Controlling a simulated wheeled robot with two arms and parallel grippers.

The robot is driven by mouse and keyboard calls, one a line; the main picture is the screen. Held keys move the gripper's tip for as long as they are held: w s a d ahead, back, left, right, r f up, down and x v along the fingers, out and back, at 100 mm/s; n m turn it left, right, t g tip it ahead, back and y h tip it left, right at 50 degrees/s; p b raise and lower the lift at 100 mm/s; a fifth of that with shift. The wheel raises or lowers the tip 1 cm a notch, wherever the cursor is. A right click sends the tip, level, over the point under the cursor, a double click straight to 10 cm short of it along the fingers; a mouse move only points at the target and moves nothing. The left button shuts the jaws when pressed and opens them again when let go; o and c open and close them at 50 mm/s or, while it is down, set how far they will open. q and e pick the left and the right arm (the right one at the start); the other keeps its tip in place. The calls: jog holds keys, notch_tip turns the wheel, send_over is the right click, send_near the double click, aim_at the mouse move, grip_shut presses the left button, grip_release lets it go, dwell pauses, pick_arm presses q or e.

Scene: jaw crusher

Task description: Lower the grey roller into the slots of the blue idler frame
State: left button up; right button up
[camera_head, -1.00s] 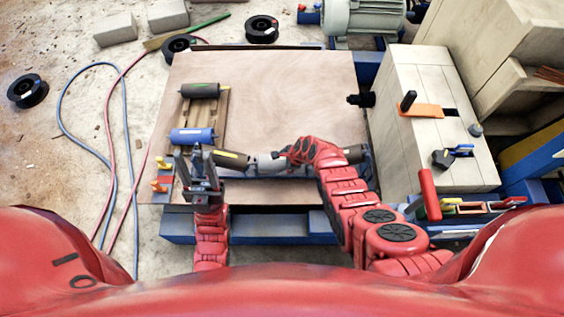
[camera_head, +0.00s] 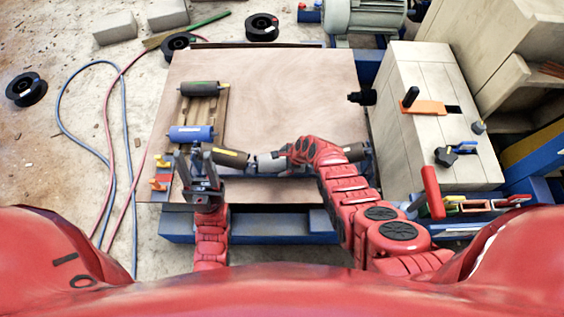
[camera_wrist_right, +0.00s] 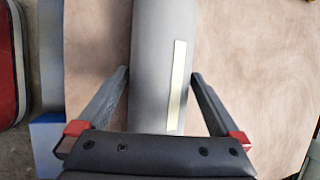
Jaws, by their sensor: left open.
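The grey roller (camera_head: 266,163) is at the middle of the blue idler frame (camera_head: 250,176), between two dark rollers. Its ends and the slots are too small or hidden to tell whether it is seated. My right gripper (camera_head: 285,157) is at the roller's right part and hides some of it. In the right wrist view, the grey roller (camera_wrist_right: 162,65) with a pale label lies between the two fingertips of the right gripper (camera_wrist_right: 161,76), which appear to touch its sides. My left gripper (camera_head: 196,165) is open and empty, left of the frame, below the blue roller.
Dark rollers (camera_head: 231,157) (camera_head: 353,152) sit on either side. A blue roller (camera_head: 191,134) and a dark roller (camera_head: 199,88) lie at a wooden pallet (camera_head: 203,108). The board's (camera_head: 290,90) upper middle is clear.

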jog(key=shift+s+d, duration=0.1)
jog(key=shift+s+r+p, duration=0.1)
jog(key=shift+r+p, duration=0.2)
jog(key=shift+p, duration=0.05)
jog(key=p+v, duration=0.2)
jog(key=v, duration=0.3)
jog(key=shift+d+r, duration=0.1)
jog(key=shift+d, duration=0.05)
jog(key=p+v, duration=0.1)
jog(key=v, duration=1)
jog(key=shift+r, duration=0.25)
